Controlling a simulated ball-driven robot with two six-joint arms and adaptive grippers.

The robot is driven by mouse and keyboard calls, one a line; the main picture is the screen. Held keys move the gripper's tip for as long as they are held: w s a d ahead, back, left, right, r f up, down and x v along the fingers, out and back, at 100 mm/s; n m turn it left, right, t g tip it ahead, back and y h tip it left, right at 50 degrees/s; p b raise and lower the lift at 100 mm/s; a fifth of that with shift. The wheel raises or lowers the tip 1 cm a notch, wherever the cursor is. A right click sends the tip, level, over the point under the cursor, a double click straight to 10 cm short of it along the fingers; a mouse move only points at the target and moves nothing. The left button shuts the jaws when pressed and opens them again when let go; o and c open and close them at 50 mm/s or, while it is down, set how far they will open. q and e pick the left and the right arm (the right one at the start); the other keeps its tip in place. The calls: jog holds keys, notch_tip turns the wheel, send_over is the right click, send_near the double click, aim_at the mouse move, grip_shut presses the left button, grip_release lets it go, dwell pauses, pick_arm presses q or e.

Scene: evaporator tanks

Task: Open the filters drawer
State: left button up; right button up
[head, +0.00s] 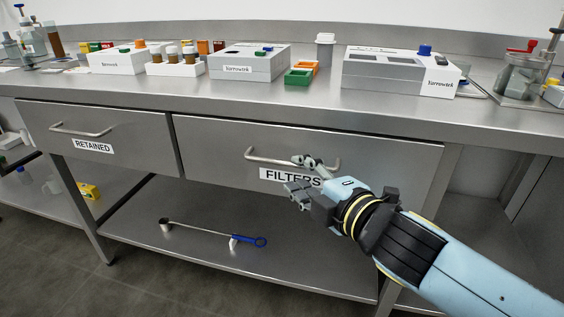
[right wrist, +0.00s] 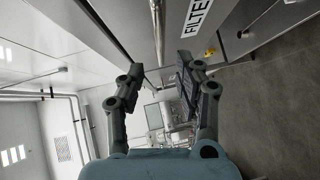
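The filters drawer (head: 220,140) is the wide steel drawer front under the counter, labelled FILTERS (head: 280,175); it looks shut. Its bar handle (head: 265,159) runs across the front above the label. My right gripper (head: 302,177) is in front of the right part of the handle and hides part of the label. In the right wrist view its two fingers (right wrist: 158,88) are apart with nothing between the tips. The handle (right wrist: 157,30) shows there beyond the fingertips, lined up with the gap. I cannot tell whether a finger touches it. My left gripper is not in view.
White boxes, small bins and bottles stand on the counter (head: 300,103) above. A blue-ended tool (head: 215,234) lies on the lower shelf (head: 160,260). The floor in front is clear.

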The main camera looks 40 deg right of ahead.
aim_at(284, 164)
jog(key=w, duration=0.4)
jog(key=w+f, duration=0.1)
jog(key=w, duration=0.1)
jog(key=shift+d+p, duration=0.2)
jog(key=shift+p, duration=0.2)
jog(key=shift+w, duration=0.3)
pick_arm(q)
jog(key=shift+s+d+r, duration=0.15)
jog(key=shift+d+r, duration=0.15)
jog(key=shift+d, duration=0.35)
pick_arm(e)
jog(key=shift+w, duration=0.2)
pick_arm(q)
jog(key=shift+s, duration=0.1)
pick_arm(e)
grip_shut()
